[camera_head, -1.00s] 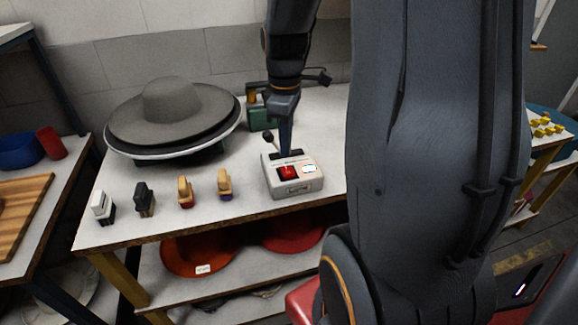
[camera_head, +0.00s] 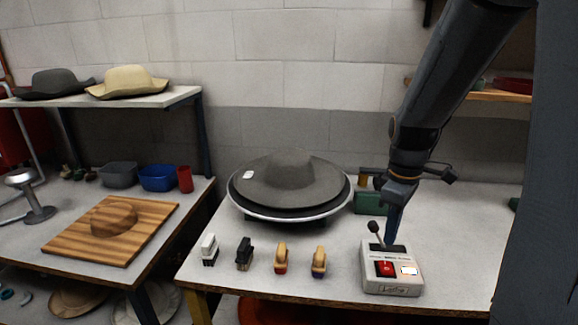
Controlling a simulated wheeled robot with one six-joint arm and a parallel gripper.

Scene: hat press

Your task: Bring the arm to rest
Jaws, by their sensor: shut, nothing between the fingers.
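My gripper (camera_head: 394,232) points down just above or behind a small light-grey control box (camera_head: 391,285) on the work table. Its fingers look closed together, with nothing held. I cannot tell whether the tips touch the box. My arm comes down from the upper right.
A grey hat (camera_head: 290,178) lies on a round press left of my gripper. Several small brushes, including a white one (camera_head: 209,249), stand along the table's front. A green block (camera_head: 370,203) stands behind. A wooden board (camera_head: 75,243) lies on the left table.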

